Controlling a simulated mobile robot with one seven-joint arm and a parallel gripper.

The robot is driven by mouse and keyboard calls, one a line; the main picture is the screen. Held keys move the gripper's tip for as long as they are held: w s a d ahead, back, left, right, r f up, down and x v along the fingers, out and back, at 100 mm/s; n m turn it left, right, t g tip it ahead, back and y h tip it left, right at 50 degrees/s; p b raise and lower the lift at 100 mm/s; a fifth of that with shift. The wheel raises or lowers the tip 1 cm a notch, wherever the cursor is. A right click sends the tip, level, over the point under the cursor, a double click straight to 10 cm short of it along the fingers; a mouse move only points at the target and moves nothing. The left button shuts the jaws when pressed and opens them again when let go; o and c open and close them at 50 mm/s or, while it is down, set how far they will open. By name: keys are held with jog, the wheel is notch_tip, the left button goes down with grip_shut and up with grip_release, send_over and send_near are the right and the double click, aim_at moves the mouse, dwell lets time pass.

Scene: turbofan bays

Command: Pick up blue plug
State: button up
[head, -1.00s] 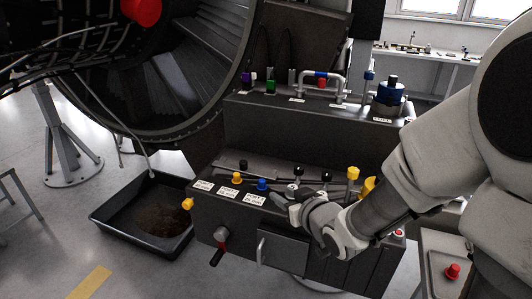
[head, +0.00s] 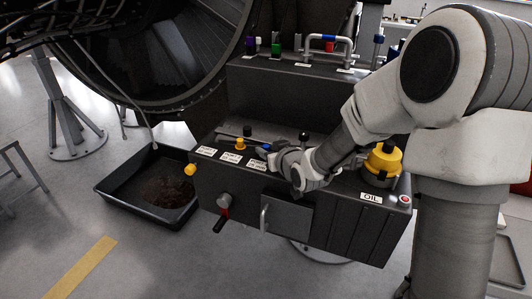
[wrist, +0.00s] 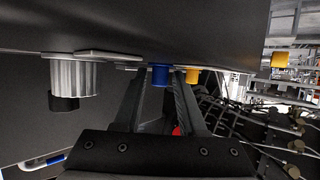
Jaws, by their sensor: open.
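The blue plug (head: 267,147) is a small blue cap on the top front edge of the dark console (head: 235,185), partly hidden by my gripper in the head view. My gripper (head: 262,152) reaches in from the right with its fingertips close to it. In the wrist view, the blue plug (wrist: 160,75) shows between the tips of my open fingers (wrist: 158,90). Nothing is held. Whether the fingers touch it, I cannot tell.
A yellow plug (head: 240,143) stands just left of the blue one. A black-knobbed lever (head: 304,137) rises behind my wrist, and a yellow oil cap (head: 384,160) sits to the right. A black drip tray (head: 120,190) lies on the floor at left.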

jog(key=shift+c, duration=0.2)
grip_shut()
jog(key=shift+r, duration=0.1)
